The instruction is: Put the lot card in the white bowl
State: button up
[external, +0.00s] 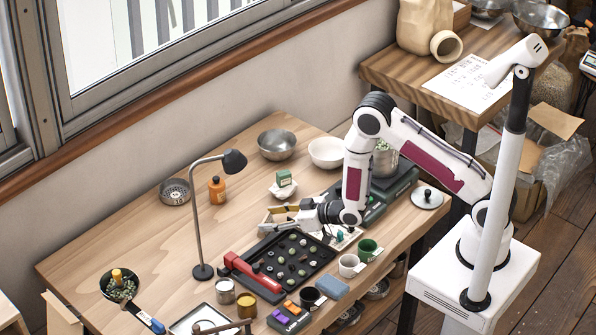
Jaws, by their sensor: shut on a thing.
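The white bowl (326,153) stands upright near the back edge of the table, to the right of a steel bowl, and looks empty. My gripper (279,216) is low over the middle of the table, in front of the white bowl and to its left. It is shut on a small pale thing that seems to be the lot card; the fingers and the small scale hide its outline. It is over or beside a wooden tray (265,226), apart from the bowl.
A black bean tray (262,256) lies in front. A lamp (201,225) and orange bottle (217,190) stand left. A dark scale (397,184) with a metal pot is right of the bowl.

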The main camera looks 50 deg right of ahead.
jog(key=o, duration=1)
jog(key=shift+r, duration=0.15)
jog(key=shift+v, duration=6)
jog(key=shift+w+d+r, duration=0.1)
jog(key=shift+r, duration=0.05)
